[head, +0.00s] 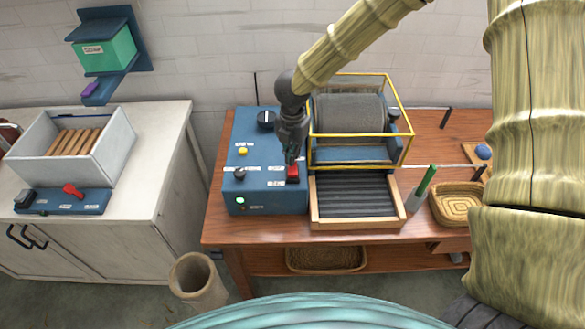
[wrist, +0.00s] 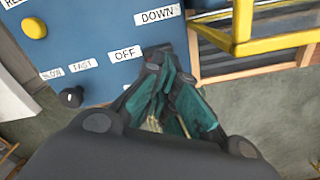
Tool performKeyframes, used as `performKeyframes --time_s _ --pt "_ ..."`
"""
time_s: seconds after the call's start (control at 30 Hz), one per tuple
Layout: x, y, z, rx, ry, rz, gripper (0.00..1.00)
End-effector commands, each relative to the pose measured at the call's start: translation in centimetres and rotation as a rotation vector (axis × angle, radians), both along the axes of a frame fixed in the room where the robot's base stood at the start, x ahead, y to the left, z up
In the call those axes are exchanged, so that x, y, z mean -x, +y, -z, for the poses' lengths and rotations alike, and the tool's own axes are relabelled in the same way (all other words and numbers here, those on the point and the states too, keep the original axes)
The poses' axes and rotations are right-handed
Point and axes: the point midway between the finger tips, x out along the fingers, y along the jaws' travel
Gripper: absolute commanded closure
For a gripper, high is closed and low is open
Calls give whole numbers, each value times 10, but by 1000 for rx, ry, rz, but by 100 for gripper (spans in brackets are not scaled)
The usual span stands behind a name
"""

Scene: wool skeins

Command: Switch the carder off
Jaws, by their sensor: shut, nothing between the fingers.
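The carder's blue control box (head: 262,195) stands on the wooden bench, joined to a ribbed drum (head: 350,113) inside a yellow guard frame (head: 408,135). A red switch (head: 292,173) sits at the box's right side, and a green lamp (head: 240,200) glows at its lower front. My gripper (head: 290,158) is shut and empty, pointing down right at the red switch; I cannot tell whether it touches. In the wrist view my gripper's teal fingers (wrist: 168,65) hide the switch. An OFF label (wrist: 126,53) and a DOWN label (wrist: 158,15) show beside them.
The box also bears a yellow button (head: 243,151), a large black knob (head: 266,119) and a smaller knob (head: 240,173). A slatted feed tray (head: 355,222) lies right of the box. A green-handled tool (head: 427,180) and a woven basket (head: 457,205) stand farther right.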

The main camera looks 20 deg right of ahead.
Motion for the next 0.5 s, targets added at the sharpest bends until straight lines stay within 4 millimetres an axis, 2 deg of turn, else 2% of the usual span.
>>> performKeyframes --time_s 0.5 --pt "0 0 6 0 0 0 100"
